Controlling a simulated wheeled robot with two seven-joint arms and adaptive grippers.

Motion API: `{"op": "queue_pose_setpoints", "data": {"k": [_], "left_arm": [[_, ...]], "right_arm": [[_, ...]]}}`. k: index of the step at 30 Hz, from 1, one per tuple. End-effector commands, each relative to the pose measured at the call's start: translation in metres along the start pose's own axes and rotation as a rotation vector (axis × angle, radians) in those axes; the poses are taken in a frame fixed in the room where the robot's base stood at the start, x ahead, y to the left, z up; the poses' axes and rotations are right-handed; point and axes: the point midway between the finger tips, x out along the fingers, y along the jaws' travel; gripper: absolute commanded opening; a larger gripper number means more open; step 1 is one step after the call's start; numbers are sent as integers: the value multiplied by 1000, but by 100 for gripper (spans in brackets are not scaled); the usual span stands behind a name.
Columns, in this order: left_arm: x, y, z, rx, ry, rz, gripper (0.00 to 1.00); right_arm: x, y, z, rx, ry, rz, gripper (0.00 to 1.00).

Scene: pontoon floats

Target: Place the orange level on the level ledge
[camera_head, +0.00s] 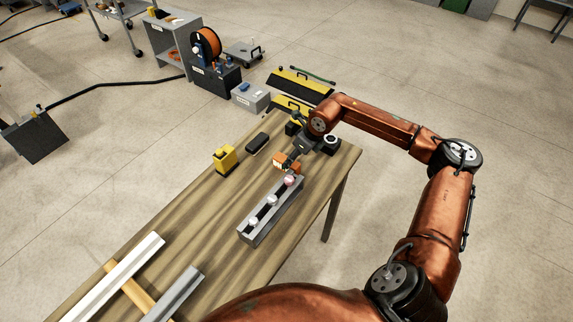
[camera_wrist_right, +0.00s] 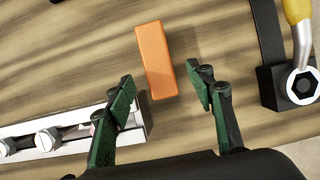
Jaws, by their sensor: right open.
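The orange level (camera_head: 279,160) is a small block lying on the wooden table, partly hidden by my right gripper (camera_head: 289,164) in the head view. In the right wrist view the orange level (camera_wrist_right: 154,58) lies just ahead of the open green fingers of my right gripper (camera_wrist_right: 161,78). One finger is on each side of its near end, with gaps visible and nothing held. I cannot tell for certain which thing is the level ledge. My left gripper is not in view.
A grey channel with bolts (camera_head: 268,214) lies close by and also shows in the wrist view (camera_wrist_right: 60,140). A yellow block (camera_head: 226,158) and black case (camera_head: 257,143) stand to the left. A black holder (camera_wrist_right: 292,88) is at the right. White (camera_head: 120,278) and grey rails (camera_head: 176,293) lie at front left.

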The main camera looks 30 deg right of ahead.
Motion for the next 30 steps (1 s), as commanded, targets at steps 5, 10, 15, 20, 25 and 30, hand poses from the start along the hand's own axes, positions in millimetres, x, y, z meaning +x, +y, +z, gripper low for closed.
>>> {"op": "queue_pose_setpoints", "data": {"k": [5,10,15,20,25,30], "left_arm": [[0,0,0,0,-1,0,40],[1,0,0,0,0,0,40],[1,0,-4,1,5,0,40],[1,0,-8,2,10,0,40],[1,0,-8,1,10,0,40],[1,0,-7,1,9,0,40]], "right_arm": [[18,2,0,0,0,4,49],[43,1,0,3,-1,3,49],[52,0,-1,3,-1,1,49],[51,0,-2,4,-1,1,47],[51,0,-2,4,-1,1,36],[51,0,-2,4,-2,1,24]]}}
